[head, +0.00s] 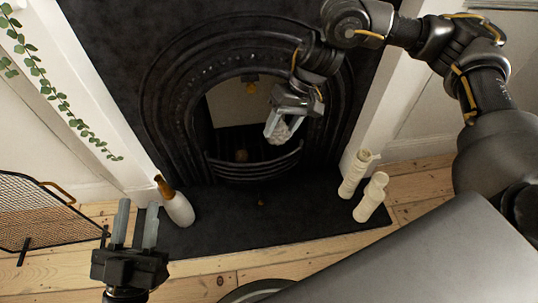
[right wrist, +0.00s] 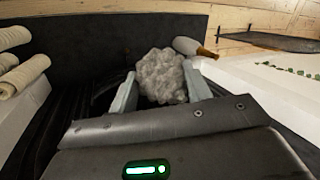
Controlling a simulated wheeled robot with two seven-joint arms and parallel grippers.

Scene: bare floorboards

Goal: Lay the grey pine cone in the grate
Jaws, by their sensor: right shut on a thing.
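The grey pine cone (right wrist: 161,75) is clasped between the fingers of my right gripper in the right wrist view. In the head view my right gripper (head: 276,126) is in front of the fireplace opening, with the pine cone (head: 284,130) partly hidden by its fingers. The black grate (head: 255,171) has a curved barred front low in the opening, below and a little left of the gripper. A small brown object (head: 241,155) shows inside the grate. My left gripper (head: 134,225) is open and empty at the lower left, above the floor near the hearth.
A tiny brown thing (head: 261,203) lies mid-hearth. A mesh fire screen (head: 40,210) stands far left. The hearth's middle is otherwise clear.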

